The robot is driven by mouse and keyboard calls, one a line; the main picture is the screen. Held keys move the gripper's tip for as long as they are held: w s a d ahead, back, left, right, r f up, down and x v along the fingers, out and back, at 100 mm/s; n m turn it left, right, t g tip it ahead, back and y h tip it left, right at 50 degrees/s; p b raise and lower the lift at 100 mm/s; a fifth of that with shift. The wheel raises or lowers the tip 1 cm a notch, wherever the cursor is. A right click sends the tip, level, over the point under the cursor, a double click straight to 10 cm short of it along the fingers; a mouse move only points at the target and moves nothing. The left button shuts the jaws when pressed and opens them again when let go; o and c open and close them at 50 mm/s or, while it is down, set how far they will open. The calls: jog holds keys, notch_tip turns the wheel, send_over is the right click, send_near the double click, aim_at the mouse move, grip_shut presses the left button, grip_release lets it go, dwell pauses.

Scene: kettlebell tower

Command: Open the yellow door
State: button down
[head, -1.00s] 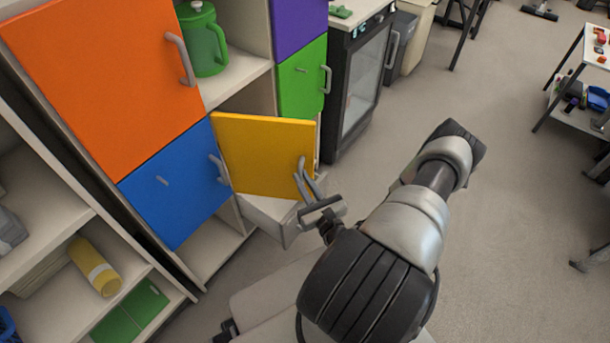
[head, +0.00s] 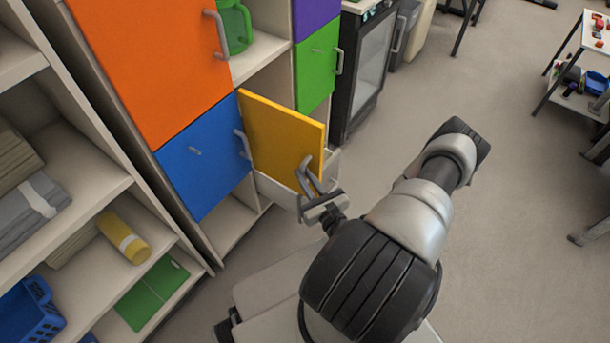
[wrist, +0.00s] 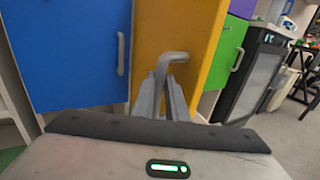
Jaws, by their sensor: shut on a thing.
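The yellow door (head: 280,141) stands ajar, swung out from the cabinet beside the blue door, with its left edge next to the blue door. It also shows in the wrist view (wrist: 185,35), upright and close in front of my gripper. Its grey handle (wrist: 172,60) is near the door's free right edge. My gripper (head: 311,180) is shut on this handle, and its two fingers (wrist: 167,92) reach up to it in the wrist view. The inside of the compartment behind the door is mostly hidden by the door.
The blue door (head: 204,158) and the orange door (head: 150,60) are shut at left. A green door (head: 316,66) and a black glass-fronted appliance (head: 362,65) stand beyond. A light open drawer or bin (head: 282,196) shows below the yellow door. The floor (head: 520,230) at right is clear.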

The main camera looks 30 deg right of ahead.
jog(key=shift+w+a+r, duration=0.15)
jog(key=shift+w+a, duration=0.05)
jog(key=shift+a, duration=0.05)
jog(key=c, duration=1.9)
grip_release()
jog(key=shift+w, duration=0.1)
jog(key=shift+o, duration=0.7)
jog(key=shift+d, duration=0.15)
jog(key=shift+s, duration=0.25)
jog(key=s, duration=1.7)
jog(key=shift+a+p, duration=0.3)
jog(key=shift+p, duration=0.15)
